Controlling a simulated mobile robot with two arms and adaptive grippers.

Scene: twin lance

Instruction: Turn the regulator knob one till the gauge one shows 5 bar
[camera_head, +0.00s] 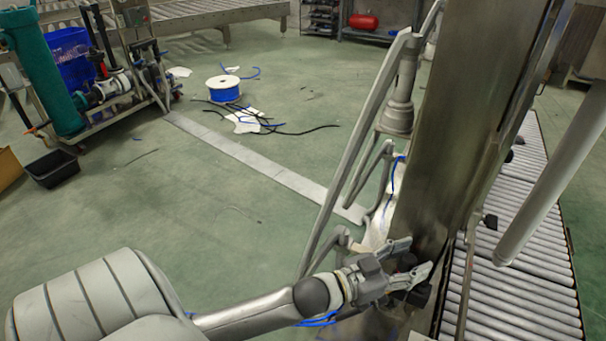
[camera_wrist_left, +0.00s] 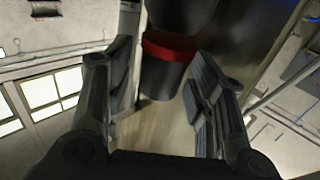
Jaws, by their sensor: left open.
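My left gripper (camera_head: 420,257) reaches the side of the tall metal cabinet in the head view, its two fingers apart. In the left wrist view a black knob with a red band (camera_wrist_left: 166,68) lies between the open fingers, with a visible gap on the right side; contact on the left is unclear. A dark rounded part (camera_wrist_left: 184,14) is behind the knob; I cannot tell what it is. In the head view small dark parts sit around the fingers, and I cannot tell the knob from them. No gauge face or reading can be made out. My right gripper is not in view.
The metal cabinet (camera_head: 440,130) stands close beside my left gripper. A roller conveyor (camera_head: 525,290) runs along its right side. A cable spool (camera_head: 224,88) and loose cables lie on the floor. The green floor at the left middle is mostly clear.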

